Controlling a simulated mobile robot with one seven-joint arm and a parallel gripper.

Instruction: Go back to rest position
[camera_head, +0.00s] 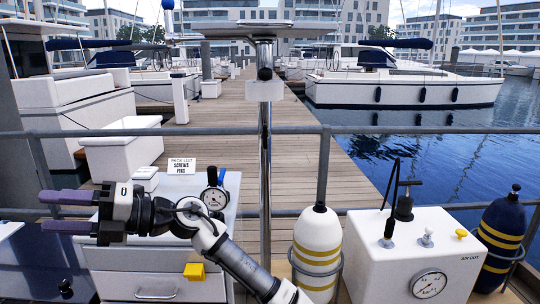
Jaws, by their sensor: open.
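My gripper (62,212) is at the left of the head view, with its two purple fingers pointing left. The fingers are apart and nothing shows between them. My arm reaches up from the bottom middle and passes in front of a white cabinet (150,258), hiding part of its top and front.
The cabinet carries a "PACK LIST" card (181,165) and a round gauge (215,198). A yellow block (194,271) shows at its front. A white cylinder (318,235), a white pump box (410,255) and a blue cylinder (498,245) stand right. A railing (430,130) crosses behind.

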